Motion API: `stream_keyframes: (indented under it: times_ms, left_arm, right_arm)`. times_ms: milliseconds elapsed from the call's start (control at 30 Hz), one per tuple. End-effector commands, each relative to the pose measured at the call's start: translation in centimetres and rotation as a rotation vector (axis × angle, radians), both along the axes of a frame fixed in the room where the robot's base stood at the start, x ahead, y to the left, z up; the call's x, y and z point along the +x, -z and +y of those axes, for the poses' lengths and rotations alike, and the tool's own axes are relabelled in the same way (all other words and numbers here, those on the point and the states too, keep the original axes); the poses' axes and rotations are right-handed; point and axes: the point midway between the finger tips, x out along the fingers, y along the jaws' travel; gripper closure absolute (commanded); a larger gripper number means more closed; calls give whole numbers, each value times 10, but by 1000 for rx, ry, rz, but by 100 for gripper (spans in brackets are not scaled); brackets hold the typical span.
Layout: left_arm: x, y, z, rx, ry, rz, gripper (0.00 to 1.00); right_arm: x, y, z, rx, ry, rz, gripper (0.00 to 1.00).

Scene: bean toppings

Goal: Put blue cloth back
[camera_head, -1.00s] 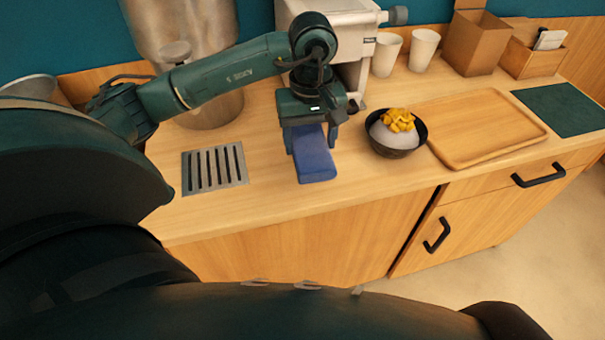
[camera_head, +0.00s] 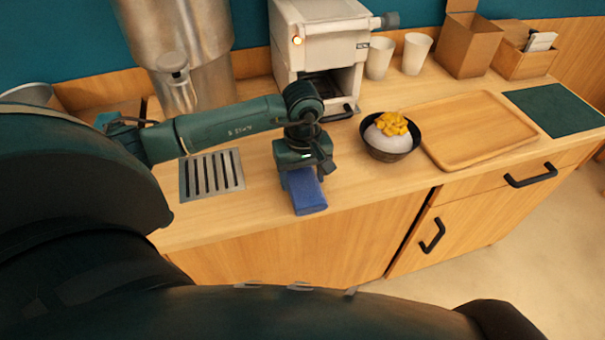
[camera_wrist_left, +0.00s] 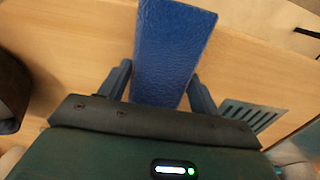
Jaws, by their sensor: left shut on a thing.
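The blue cloth (camera_head: 307,194) is a folded, flat blue block near the front edge of the counter. My left gripper (camera_head: 302,170) is above its back part, and its fingers are shut on the cloth. In the left wrist view the cloth (camera_wrist_left: 172,50) sits between the two fingers of the gripper (camera_wrist_left: 160,88) and extends ahead of them. Whether the cloth touches the counter or hangs just above it, I cannot tell. My right gripper is not in view.
A slotted metal drain (camera_head: 211,175) lies left of the cloth. A dark bowl (camera_head: 389,150) with yellow topping stands to the right, beside a wooden tray (camera_head: 478,158). A white machine (camera_head: 322,45) and a metal container (camera_head: 185,60) stand behind. The counter (camera_head: 360,190) right of the cloth is clear.

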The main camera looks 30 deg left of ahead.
Motion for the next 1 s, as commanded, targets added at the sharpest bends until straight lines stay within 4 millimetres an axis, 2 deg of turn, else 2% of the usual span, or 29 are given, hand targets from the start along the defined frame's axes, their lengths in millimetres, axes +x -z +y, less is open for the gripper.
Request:
stream_keyframes:
  times_ms: [133, 167, 400, 767, 867, 1000]
  left_arm:
    - [0, 5, 0, 1, 0, -1, 58]
    - [0, 3, 0, 1, 0, -1, 35]
    - [0, 3, 0, 0, 0, 0, 15]
    - [0, -4, 0, 0, 0, -1, 15]
    - [1, -19, 0, 0, 0, -6, 15]
    - [2, -50, 0, 1, 0, -7, 15]
  right_arm:
    - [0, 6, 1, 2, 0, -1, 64]
    - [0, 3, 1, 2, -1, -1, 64]
    - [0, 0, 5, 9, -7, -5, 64]
    - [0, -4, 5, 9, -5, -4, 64]
    - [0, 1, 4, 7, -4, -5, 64]
    - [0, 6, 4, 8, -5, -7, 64]
